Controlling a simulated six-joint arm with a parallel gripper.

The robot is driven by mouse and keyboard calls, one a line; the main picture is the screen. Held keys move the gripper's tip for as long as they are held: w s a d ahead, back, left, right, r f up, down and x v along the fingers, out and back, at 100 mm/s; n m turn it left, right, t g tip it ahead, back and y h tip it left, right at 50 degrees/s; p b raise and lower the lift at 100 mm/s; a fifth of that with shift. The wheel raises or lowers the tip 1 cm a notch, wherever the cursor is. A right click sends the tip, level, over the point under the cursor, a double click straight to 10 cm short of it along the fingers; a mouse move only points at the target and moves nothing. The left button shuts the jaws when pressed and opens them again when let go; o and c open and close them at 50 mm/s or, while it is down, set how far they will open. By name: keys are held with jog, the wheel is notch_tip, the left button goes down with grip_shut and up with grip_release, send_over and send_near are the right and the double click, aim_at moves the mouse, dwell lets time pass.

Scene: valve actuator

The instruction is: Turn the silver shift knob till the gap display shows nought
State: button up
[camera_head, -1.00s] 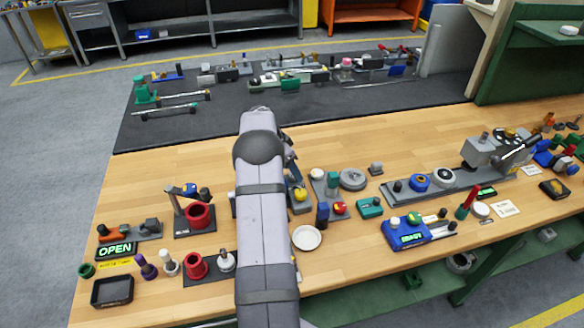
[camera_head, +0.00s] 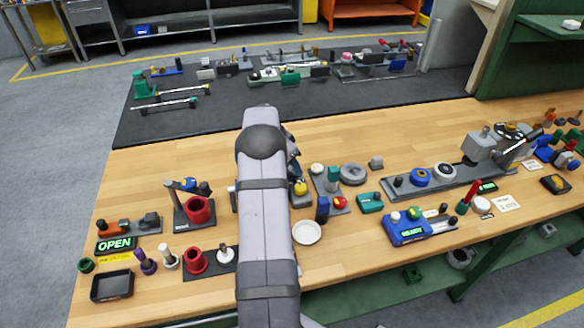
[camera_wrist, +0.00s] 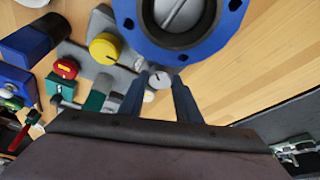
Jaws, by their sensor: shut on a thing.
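In the wrist view, the silver shift knob (camera_wrist: 160,80) is a small round grey-white knob with a dark line on its face. The two dark fingers of my gripper (camera_wrist: 160,78) stand on either side of it, shut on it. It sits just below a blue flanged ring (camera_wrist: 236,5) with a dark round bore. In the head view, my arm hides the gripper and the knob. I cannot pick out a gap display with a readable figure; a small green-lit display (camera_head: 488,187) at the right is too small to read.
In the wrist view, a yellow knob (camera_wrist: 105,47) and a red knob (camera_wrist: 66,68) stand close left of my fingers. In the head view, a white dish (camera_head: 307,232) lies right of my arm. A sign reading OPEN (camera_head: 115,244) stands at left, and a blue box (camera_head: 408,230) at right.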

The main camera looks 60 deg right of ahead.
jog(key=shift+f+n+t+b, duration=0.2)
jog(key=shift+n+t+b, duration=0.2)
jog(key=shift+n+b, duration=0.5)
jog(key=shift+s+r+n+t+b, duration=0.15)
jog(key=shift+n+t+b, duration=0.25)
jog(key=shift+n, duration=0.7)
jog(key=o, duration=1.1)
jog(key=shift+c, duration=0.2)
jog(key=shift+r, duration=0.15)
jog(key=b+v, duration=0.2)
jog(key=v, duration=0.5)
jog(key=shift+a+b, duration=0.2)
jog(key=shift+b, duration=0.1)
